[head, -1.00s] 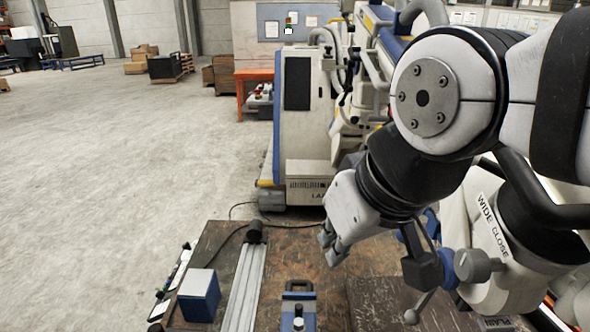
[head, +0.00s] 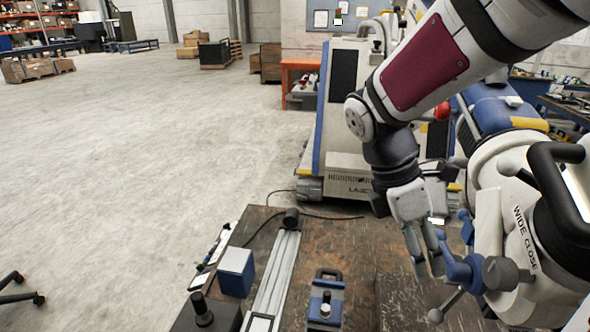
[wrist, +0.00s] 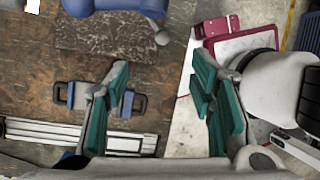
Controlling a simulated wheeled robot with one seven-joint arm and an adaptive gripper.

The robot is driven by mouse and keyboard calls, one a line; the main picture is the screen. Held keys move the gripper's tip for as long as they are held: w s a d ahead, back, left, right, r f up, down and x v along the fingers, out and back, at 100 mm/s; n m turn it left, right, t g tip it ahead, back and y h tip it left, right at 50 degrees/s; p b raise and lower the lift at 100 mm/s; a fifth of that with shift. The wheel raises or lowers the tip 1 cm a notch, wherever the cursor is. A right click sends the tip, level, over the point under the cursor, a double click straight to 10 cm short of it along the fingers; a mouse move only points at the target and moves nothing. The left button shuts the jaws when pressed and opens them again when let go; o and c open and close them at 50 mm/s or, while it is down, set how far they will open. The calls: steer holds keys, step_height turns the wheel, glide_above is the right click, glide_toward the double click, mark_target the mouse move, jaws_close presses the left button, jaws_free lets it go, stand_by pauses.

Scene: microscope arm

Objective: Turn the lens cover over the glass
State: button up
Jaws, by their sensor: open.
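The white microscope arm (head: 490,215) stands at the right in the head view, with a label reading WIDE CLOSE. A blue fitting (head: 458,268) with a grey knob (head: 503,273) and a ball-ended lever sits on its near side. I cannot tell for sure which part is the lens cover, and the glass is not clearly visible. My gripper (head: 426,262) points down just left of the blue fitting, open and empty. In the wrist view its teal-padded fingers (wrist: 160,85) are spread apart with nothing between them.
The worn brown bench (head: 385,275) lies below. A black handle (head: 565,190) juts out at the right. The concrete floor at left is mostly free.

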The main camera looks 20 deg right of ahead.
mark_target(434, 310)
steer(key=x, duration=1.3)
steer(key=shift+s+d+f+b, duration=0.1)
steer(key=shift+d+f+b, duration=0.05)
steer(key=shift+f+b, duration=0.2)
